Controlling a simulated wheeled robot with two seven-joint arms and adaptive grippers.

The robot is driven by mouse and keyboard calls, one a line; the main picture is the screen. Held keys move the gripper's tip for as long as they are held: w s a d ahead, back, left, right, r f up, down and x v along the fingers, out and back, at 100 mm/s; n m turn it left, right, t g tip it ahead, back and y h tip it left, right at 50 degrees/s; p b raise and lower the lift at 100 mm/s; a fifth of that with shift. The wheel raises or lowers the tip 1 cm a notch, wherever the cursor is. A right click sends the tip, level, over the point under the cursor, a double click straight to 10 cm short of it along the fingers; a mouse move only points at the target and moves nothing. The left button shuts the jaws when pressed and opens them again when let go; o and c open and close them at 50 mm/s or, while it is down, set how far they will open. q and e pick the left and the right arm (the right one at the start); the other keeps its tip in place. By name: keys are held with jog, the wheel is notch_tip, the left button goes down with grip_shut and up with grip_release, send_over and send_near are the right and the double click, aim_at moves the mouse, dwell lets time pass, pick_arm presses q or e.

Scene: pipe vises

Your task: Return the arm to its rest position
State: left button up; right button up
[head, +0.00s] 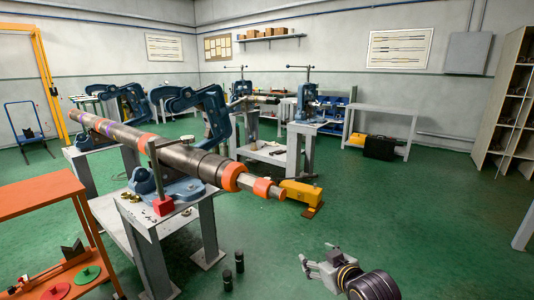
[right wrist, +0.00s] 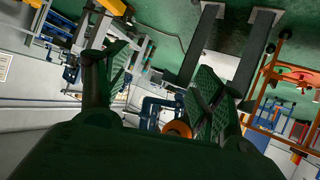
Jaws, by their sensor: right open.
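My right gripper (head: 318,260) is at the lower right of the head view, above the green floor. It is open and nothing is between its fingers. In the right wrist view the two dark fingers of the right gripper (right wrist: 160,85) stand wide apart, with the room tilted behind them. A long grey pipe (head: 180,153) with orange bands lies in a blue pipe vise (head: 213,115) on a grey stand (head: 150,222). The gripper is apart from the pipe and the stand. My left gripper does not show.
An orange table (head: 35,190) stands at the left. Two small dark cylinders (head: 227,276) stand on the floor left of my right gripper. A yellow block (head: 301,194) is near the pipe's end. More vises (head: 310,100) stand behind. The floor at the right is clear.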

pick_arm(q)
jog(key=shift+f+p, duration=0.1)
jog(key=shift+p, duration=0.35)
pick_arm(e)
jog(key=s+f+m+g, duration=0.2)
jog(key=s+f+g, duration=0.5)
jog(key=s+f, duration=1.7)
jog(key=shift+a+f+m, duration=0.4)
jog(key=shift+f, duration=0.5)
pick_arm(q)
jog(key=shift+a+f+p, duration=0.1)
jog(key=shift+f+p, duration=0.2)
jog(key=shift+p, duration=0.45)
pick_arm(e)
jog(key=shift+d+f, duration=0.1)
jog(key=shift+f, duration=0.2)
